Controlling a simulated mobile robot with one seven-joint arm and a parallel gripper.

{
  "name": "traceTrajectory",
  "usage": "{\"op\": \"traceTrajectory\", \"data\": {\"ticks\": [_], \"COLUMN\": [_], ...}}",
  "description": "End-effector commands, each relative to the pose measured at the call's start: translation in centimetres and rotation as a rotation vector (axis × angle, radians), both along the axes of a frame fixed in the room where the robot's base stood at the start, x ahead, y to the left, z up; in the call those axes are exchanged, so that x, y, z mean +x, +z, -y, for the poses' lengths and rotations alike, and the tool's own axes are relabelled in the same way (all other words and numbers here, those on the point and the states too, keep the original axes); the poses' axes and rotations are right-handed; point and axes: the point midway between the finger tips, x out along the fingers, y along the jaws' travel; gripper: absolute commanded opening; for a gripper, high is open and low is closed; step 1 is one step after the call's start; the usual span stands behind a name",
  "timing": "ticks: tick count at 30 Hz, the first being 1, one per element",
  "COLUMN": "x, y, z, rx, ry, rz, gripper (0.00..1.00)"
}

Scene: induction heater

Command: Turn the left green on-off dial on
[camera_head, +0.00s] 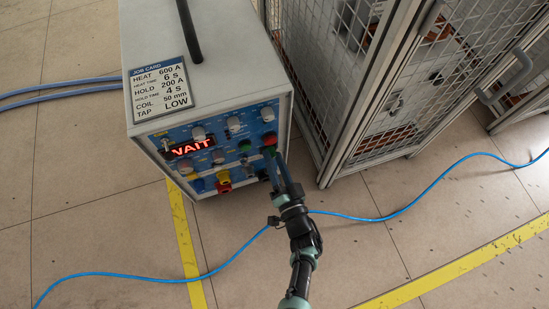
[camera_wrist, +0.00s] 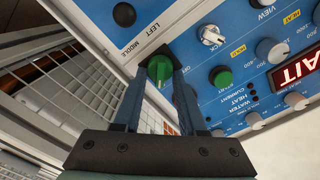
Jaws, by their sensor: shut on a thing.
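The green dial (camera_wrist: 160,69) sits near the edge of the heater's blue front panel in the wrist view, by the printed word LEFT. My gripper (camera_wrist: 160,60) is shut on the dial, with one finger on each side of its grip. In the head view my gripper (camera_head: 274,158) reaches the right side of the heater's front panel (camera_head: 222,140). There the dial is not clear behind my fingers. The wrist view shows the grip as a green ridge between the fingers.
The red display (camera_head: 192,147) is lit with WAIT. A wire-mesh cage (camera_head: 345,90) stands close on the right. A blue cable (camera_head: 395,214) crosses the floor under my arm.

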Motion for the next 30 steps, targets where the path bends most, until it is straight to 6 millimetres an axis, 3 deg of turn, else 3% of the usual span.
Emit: {"op": "traceTrajectory", "data": {"ticks": [18,19,21,24,30], "x": [-0.09,-0.09,-0.1,-0.06,-0.03], "y": [-0.14,-0.14,-0.13,-0.1,-0.05], "z": [-0.03,-0.03,-0.04,-0.04,-0.01], "rx": [0.04,0.04,0.039,0.038,0.038], "ry": [0.001,0.001,0.001,0.001,0.001], "rz": [-0.015,-0.015,-0.015,-0.015,-0.013], "gripper": [0.0,0.44,0.57,0.7,0.7]}}
